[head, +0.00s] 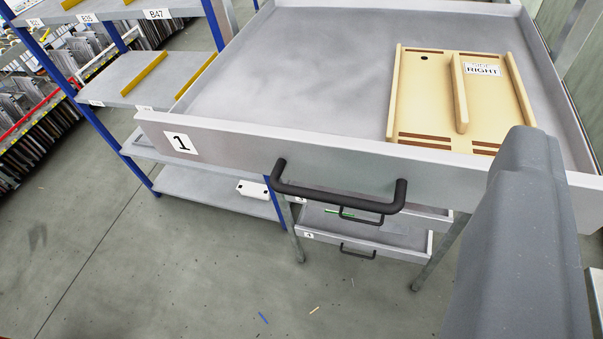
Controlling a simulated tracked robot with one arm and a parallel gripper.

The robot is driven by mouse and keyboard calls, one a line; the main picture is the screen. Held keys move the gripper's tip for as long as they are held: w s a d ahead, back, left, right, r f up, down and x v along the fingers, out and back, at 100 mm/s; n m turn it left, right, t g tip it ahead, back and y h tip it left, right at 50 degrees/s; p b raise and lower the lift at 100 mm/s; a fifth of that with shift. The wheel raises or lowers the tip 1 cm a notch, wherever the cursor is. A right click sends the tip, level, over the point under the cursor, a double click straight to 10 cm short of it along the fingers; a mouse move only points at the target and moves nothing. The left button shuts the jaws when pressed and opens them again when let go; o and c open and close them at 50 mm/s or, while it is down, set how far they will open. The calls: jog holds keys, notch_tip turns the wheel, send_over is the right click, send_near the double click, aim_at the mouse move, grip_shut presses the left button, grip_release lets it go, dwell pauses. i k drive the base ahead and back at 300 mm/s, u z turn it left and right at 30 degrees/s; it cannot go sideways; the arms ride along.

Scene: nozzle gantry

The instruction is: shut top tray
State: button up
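The top tray (300,62), a wide grey metal tray labelled 1, stands pulled out toward me, with its interior exposed. Its black bar handle (338,196) is on the front face, at the middle of the picture. A tan wooden fixture (430,95) marked RIGHT lies inside the tray at the right. A large grey part of my arm covers the lower right and hides part of the tray's front wall. No gripper fingers show, and nothing is seen touching the handle.
Lower trays with black handles (357,251) sit below the top tray. A blue-post shelf (165,75) with yellow dividers stands at the left, with a rack of panels (50,80) beyond. The grey floor (180,270) in front is mostly clear, with small scraps.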

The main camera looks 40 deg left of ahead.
aim_at(303, 93)
jog(key=z, duration=0.5)
jog(key=k, duration=1.1)
jog(key=u, duration=0.9)
jog(key=i, duration=1)
jog(key=z, duration=0.05)
